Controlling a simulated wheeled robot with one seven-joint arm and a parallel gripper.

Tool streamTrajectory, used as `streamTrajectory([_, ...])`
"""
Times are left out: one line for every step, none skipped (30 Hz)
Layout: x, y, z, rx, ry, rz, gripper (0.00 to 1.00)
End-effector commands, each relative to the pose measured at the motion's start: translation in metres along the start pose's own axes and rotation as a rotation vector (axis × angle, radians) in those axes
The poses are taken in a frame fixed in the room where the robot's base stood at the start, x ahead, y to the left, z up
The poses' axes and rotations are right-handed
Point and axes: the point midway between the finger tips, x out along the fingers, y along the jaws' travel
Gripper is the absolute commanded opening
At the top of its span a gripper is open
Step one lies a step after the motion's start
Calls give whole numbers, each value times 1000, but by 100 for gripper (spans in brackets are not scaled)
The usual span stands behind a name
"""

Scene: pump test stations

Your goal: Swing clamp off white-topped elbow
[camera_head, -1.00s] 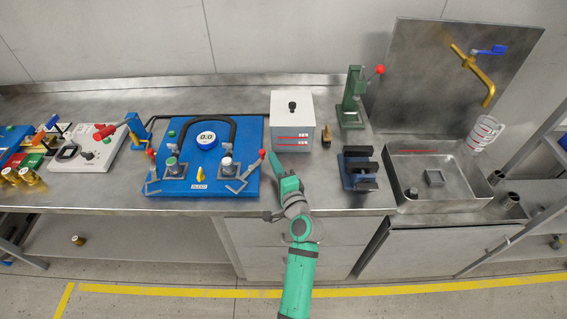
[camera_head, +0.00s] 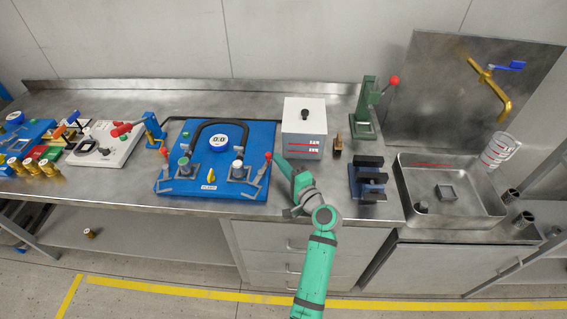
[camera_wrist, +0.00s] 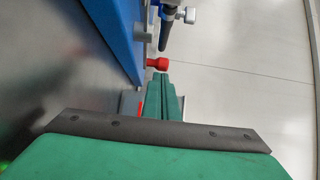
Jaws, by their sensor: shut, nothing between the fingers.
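The blue test board (camera_head: 205,134) lies on the bench. The white-topped elbow (camera_head: 237,166) stands at the board's right front, with a grey clamp (camera_head: 248,178) at it. The clamp's lever with a red tip (camera_head: 267,156) leans up to the right. A second elbow with a greenish top (camera_head: 183,162) and its clamp stand at the left. My gripper (camera_head: 279,160) is shut and empty, just right of the red tip; whether they touch is unclear. In the wrist view the closed green fingers (camera_wrist: 163,92) point toward a red knob (camera_wrist: 159,64) beside the blue board's edge (camera_wrist: 122,42).
A white box (camera_head: 303,125) stands behind my gripper. A dark blue fixture (camera_head: 368,180), a green press (camera_head: 363,112) and a metal sink (camera_head: 455,190) are to the right. A gauge (camera_head: 219,140) and a yellow part (camera_head: 211,176) sit on the board.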

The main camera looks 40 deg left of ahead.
Motion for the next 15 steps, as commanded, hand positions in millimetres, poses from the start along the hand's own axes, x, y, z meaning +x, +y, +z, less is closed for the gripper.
streamTrajectory([0, 0, 1, 0, -1, 0, 0])
streamTrajectory([0, 0, 1, 0, -1, 0, 0])
streamTrajectory([0, 0, 1, 0, -1, 0, 0])
streamTrajectory([0, 0, 0, 0, -1, 0, 0])
streamTrajectory([0, 0, 0, 0, 0, 0, 0])
streamTrajectory([-2, 0, -2, 0, 0, 0, 0])
streamTrajectory([-3, 0, -3, 0, 1, 0, 0])
streamTrajectory([-5, 0, -5, 0, 1, 0, 0])
streamTrajectory([-8, 0, -7, 0, 1, 0, 0])
streamTrajectory([-11, 0, -10, 0, 0, 0, 0])
streamTrajectory([-14, 0, -12, 0, -1, 0, 0])
streamTrajectory([-18, 0, -16, 0, -1, -1, 0])
streamTrajectory([-22, 0, -20, 0, -2, 0, 0])
streamTrajectory([-26, 0, -23, 0, -2, 0, 0])
streamTrajectory([-34, 1, -24, 1, -3, 0, 0])
